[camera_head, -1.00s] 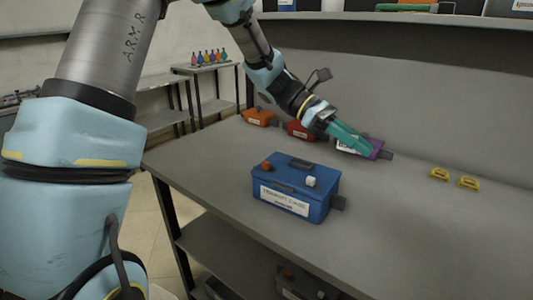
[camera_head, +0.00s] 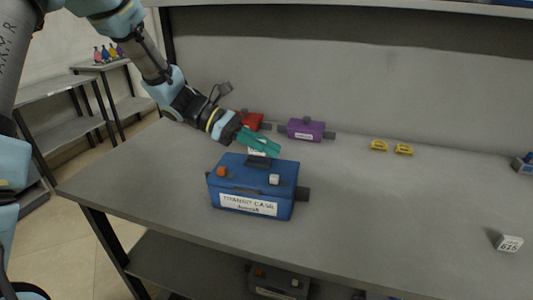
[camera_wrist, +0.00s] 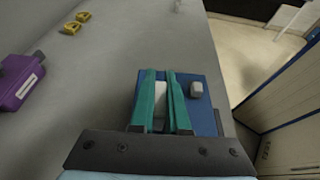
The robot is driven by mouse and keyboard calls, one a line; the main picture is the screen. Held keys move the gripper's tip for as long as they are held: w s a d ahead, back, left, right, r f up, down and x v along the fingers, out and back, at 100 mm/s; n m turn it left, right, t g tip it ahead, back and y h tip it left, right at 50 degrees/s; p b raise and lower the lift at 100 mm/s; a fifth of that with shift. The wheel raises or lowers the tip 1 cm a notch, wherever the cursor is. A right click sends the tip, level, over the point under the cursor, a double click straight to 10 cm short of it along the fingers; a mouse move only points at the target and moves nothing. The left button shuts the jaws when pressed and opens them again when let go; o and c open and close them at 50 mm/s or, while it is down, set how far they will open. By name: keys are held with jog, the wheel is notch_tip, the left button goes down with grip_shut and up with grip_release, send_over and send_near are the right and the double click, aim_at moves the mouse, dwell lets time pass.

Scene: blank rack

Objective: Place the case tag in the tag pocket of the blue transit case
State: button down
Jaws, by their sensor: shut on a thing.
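The blue transit case (camera_head: 283,200) stands on the bench with a white "TRANSIT CASE" label on its front. Its lid carries an orange block, a white block and dark fittings; I cannot tell which part is the tag pocket. My gripper (camera_head: 262,144), with teal fingers, is over the back of the lid. It is shut on a white piece, apparently the case tag (camera_head: 257,152), mostly hidden by the fingers. In the wrist view the white tag (camera_wrist: 159,93) shows between the fingers (camera_wrist: 165,100), with the blue case (camera_wrist: 212,99) behind and below them.
A purple case (camera_head: 306,130) and a red case (camera_head: 251,120) stand at the back. Two yellow pieces (camera_head: 391,147) lie right of them. A white block marked 615 (camera_head: 509,243) sits at the right. Grey cases are on the lower shelf.

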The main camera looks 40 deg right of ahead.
aim_at(261, 154)
jog(key=shift+f, duration=1.3)
jog(key=shift+f, duration=0.2)
jog(key=c, duration=0.9)
grip_release()
